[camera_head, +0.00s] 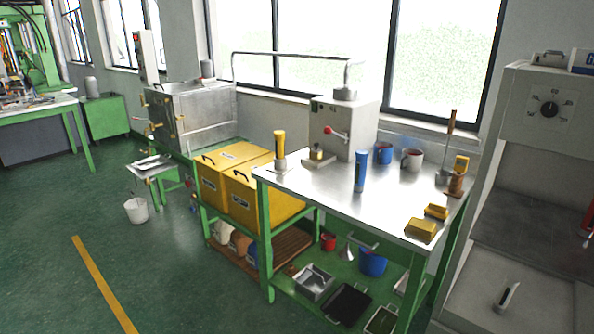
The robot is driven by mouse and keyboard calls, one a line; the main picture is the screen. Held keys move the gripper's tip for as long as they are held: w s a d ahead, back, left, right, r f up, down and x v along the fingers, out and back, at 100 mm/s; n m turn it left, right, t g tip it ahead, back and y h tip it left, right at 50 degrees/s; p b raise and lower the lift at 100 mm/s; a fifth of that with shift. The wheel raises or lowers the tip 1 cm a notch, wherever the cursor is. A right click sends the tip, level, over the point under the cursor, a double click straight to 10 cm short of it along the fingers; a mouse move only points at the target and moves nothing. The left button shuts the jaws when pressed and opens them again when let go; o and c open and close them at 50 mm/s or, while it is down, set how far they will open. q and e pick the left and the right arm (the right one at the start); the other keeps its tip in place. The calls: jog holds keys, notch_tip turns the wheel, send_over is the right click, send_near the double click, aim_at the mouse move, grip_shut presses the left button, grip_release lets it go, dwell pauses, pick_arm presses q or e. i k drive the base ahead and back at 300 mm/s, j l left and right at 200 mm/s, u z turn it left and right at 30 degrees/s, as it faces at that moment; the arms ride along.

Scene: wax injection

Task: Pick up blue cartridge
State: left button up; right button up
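The blue cartridge (360,171) stands upright on the metal-topped table (330,197), near the middle of its surface. Neither of my grippers shows in the head view.
A yellow cartridge (279,145) stands at the table's left end. A grey machine (345,125), a blue mug (383,153) and a pale mug (411,160) stand behind. Yellow blocks (421,229) lie at the front right. Yellow bins (240,190) adjoin the left. The floor at left is mostly clear.

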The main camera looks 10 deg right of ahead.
aim_at(361, 165)
jog(key=u, duration=0.6)
jog(key=i+u, duration=0.1)
jog(key=u, duration=1.75)
jog(key=l+u, duration=0.1)
jog(key=u, duration=0.5)
jog(key=l+u, duration=0.1)
jog(key=u, duration=0.55)
jog(key=l+u, duration=0.1)
jog(key=u, duration=1.1)
jog(key=k+l+u, duration=0.1)
jog(key=u, duration=0.55)
jog(key=k+z, duration=0.2)
jog(key=z, duration=0.15)
jog(key=k+z, duration=0.4)
jog(key=z, duration=0.35)
jog(key=k+z, duration=0.1)
jog(key=z, duration=0.4)
jog(key=k+z, duration=0.1)
jog(key=z, duration=0.35)
jog(key=k+l+z, duration=0.1)
jog(key=z, duration=0.35)
jog(key=l+z, duration=0.15)
jog(key=z, duration=0.3)
jog(key=k, duration=0.05)
